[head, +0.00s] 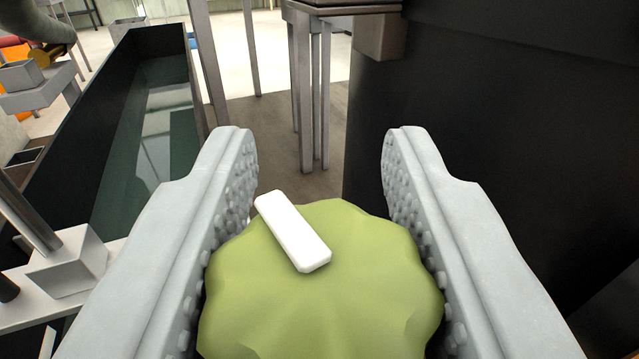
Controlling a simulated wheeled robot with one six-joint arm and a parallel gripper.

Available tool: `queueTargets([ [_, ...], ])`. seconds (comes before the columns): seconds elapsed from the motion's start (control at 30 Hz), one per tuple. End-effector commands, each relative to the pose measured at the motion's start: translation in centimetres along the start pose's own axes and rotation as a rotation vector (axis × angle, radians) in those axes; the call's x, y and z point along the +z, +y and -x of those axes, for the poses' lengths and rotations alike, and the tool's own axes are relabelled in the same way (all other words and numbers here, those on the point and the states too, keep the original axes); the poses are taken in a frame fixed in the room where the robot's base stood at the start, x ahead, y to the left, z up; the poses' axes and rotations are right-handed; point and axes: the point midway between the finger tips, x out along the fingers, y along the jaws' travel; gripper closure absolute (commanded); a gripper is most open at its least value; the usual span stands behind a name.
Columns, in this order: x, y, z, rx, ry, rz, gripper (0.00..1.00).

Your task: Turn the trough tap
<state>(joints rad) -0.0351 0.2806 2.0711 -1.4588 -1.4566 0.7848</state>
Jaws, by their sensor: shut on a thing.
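The trough tap shows as a round, lobed, yellow-green knob (320,290) with a white bar marker (293,232) on its top. The marker lies at a slant, from upper left to lower right. My gripper (320,160) has its two grey, studded fingers on either side of the knob, shut on it. The fingertips reach past the knob's far edge. The knob's near edge is cut off by the bottom of the picture, and its stem is hidden beneath it.
A long dark trough (70,130) with glassy green inner surfaces runs away at the left. A grey block with a rod (70,262) stands at the lower left. A large dark panel (500,150) fills the right side. Table legs (308,95) stand beyond the fingers on the floor.

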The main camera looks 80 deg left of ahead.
Motion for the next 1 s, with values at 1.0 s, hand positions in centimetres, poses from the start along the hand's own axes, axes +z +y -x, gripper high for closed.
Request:
queueTargets([
  [1.0, -0.2, -1.3, 0.4, -0.717, 0.0, 0.004, 0.88],
])
